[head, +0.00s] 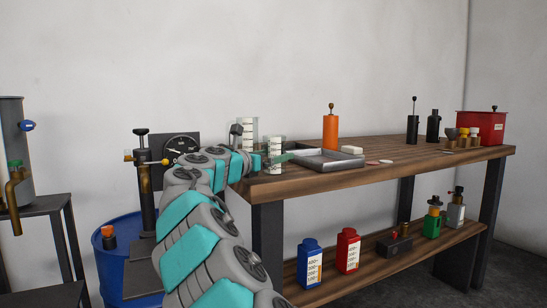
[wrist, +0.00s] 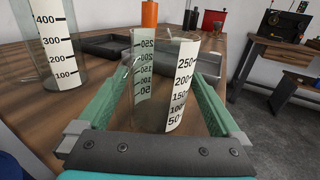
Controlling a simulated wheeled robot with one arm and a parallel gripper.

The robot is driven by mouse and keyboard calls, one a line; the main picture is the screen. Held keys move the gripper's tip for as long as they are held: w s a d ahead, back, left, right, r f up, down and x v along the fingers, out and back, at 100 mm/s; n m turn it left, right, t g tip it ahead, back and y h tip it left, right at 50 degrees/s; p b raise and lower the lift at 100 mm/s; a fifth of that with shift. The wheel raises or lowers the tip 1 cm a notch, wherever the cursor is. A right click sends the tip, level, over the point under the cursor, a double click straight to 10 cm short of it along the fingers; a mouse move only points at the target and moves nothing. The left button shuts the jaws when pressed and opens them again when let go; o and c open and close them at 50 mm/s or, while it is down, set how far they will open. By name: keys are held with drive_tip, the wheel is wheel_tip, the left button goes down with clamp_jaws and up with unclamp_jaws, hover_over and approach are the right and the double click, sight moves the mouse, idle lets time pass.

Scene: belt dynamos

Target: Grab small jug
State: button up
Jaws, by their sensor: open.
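The small jug (wrist: 160,85) is a clear, upright measuring vessel with a white scale up to 250. It stands on the wooden table (wrist: 45,145) and also shows in the head view (head: 276,146) near the table's left end. My gripper (wrist: 159,78) is open, with one green finger on each side of the small jug. In the head view my gripper (head: 277,158) is low at the jug. I cannot tell whether either finger touches it. The jug's lower front is partly hidden behind the gripper's dark crossbar in the wrist view.
A larger clear jug (wrist: 55,45) stands close by on the left, marked to 400. A grey metal tray (head: 330,160) and an orange cylinder (head: 330,132) are behind and to the right. A red box (head: 484,127) stands at the table's far end.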

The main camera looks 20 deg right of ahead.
drive_tip(key=shift+w+d, duration=0.1)
drive_tip(key=shift+d, duration=0.1)
drive_tip(key=shift+c, duration=0.4)
drive_tip(key=c, duration=1.3)
